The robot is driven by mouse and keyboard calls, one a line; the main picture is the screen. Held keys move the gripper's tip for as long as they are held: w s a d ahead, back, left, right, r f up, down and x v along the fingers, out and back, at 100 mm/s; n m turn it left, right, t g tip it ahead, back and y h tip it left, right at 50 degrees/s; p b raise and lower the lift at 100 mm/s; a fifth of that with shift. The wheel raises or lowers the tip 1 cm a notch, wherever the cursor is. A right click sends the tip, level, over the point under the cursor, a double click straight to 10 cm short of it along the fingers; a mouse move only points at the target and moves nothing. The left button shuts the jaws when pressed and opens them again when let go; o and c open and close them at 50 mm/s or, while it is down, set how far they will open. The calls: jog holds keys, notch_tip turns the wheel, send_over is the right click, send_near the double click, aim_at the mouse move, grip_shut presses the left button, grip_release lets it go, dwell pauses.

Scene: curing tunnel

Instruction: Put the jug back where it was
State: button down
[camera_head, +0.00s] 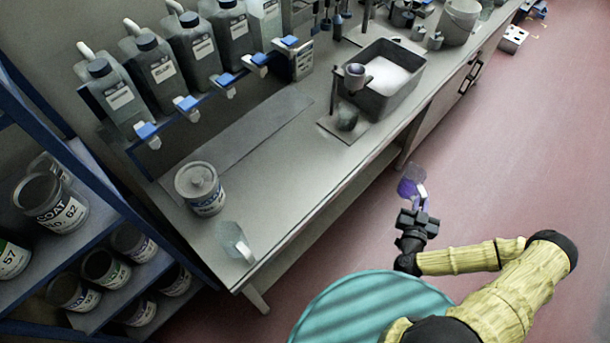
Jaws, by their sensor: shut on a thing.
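My gripper (422,198) is shut on a small see-through jug (409,182) that looks purple, as if with purple liquid in it. The jug is held over the open floor, to the right of the bench's front edge and apart from the bench. It looks slightly tilted, but I cannot tell for sure. A second clear jug (234,242) with a pale handle stands on the near end of the bench (275,185), close to its front edge.
A lidded tin (203,190) stands beside the clear jug. Capped containers (117,95) line the back above blue-handled taps (187,106). A grey tub (390,80) and a small stand (346,118) are farther along. A blue rack (100,185) holds paint tins. The bench's near middle is free.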

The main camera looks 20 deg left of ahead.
aim_at(410, 181)
jog(key=shift+w+a+r+n+y, duration=0.15)
jog(key=shift+w+a+n+y, duration=0.1)
jog(key=shift+w+n+y, duration=0.05)
jog(key=w+a+r+n+y+b, duration=0.2)
jog(key=a+y, duration=0.1)
jog(key=w+a+r+n+y+b, duration=0.1)
jog(key=y, duration=0.1)
jog(key=shift+w+a+g+b, duration=0.2)
jog(key=shift+a+g+b, duration=0.15)
jog(key=shift+a+g, duration=0.05)
jog(key=s+a+r+n+g+y+b, duration=0.1)
jog(key=a+r+n+g+y+b, duration=0.2)
jog(key=a, duration=0.5)
jog(key=s+a+r+n+g+y+b, duration=0.2)
jog(key=a+r+n+g+y+b, duration=0.2)
jog(key=a+n+g+y, duration=0.1)
jog(key=s+a+r+n+g+y+b, duration=0.1)
jog(key=a+r+n+g+y+b, duration=0.2)
jog(key=a, duration=0.7)
jog(key=n+g+y+b, duration=0.1)
jog(key=g, duration=0.1)
jog(key=shift+s+a+r+g, duration=0.2)
jog(key=shift+a+r+g, duration=0.1)
jog(key=shift+r+g, duration=0.1)
jog(key=shift+f, duration=2.95)
